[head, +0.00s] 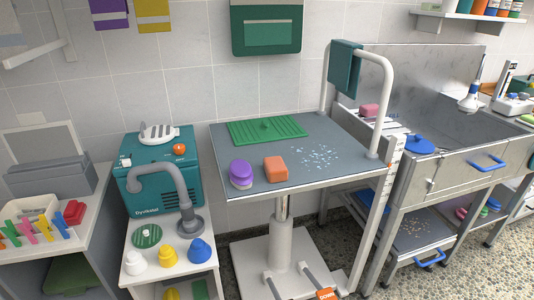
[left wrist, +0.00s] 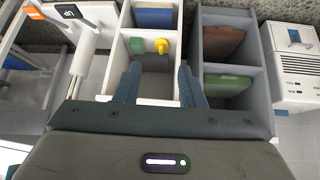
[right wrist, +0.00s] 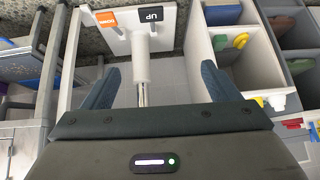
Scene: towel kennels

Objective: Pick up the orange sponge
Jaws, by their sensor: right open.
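The orange sponge (head: 275,169) is a small block lying on the grey top of the grooming table (head: 330,150) in the head view, near the table's front edge. It sits just right of a purple round item (head: 241,174), with a narrow gap between them. Neither gripper shows in the head view. My left gripper (left wrist: 158,78) is open and empty in the left wrist view, with shelf compartments beyond its fingers. My right gripper (right wrist: 157,75) is open wide and empty in the right wrist view, facing the table's column and pedals. The sponge is in neither wrist view.
A green ribbed mat (head: 290,128) lies behind the sponge, and blue-white bits (head: 318,157) are scattered to its right. A white rail (head: 385,100) rises at the table's right side. A teal dryer (head: 160,175) with a grey hose stands left of the table. A steel sink (head: 455,150) is right.

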